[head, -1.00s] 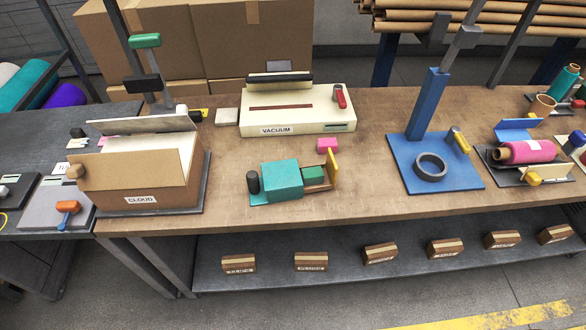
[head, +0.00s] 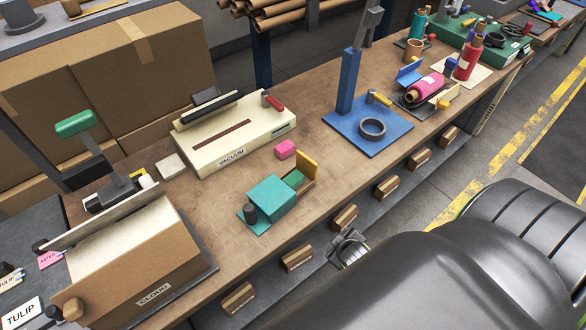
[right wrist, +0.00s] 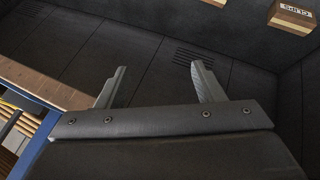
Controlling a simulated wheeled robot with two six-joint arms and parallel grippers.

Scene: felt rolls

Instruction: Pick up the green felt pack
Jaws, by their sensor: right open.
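A small green block (head: 293,178), which looks like the green felt pack, sits in the open end of a teal press-like box (head: 268,199) on the brown bench. A yellow plate (head: 306,163) stands beside it, and only part of the block shows. My right gripper (head: 350,248) is in front of the bench edge, below and to the right of the block and apart from it. In the right wrist view its two fingers (right wrist: 158,86) are spread with nothing between them. My left gripper is not in view.
A pink block (head: 285,149) lies behind the teal box. Bare bench (head: 318,150) shows right of the pink block.

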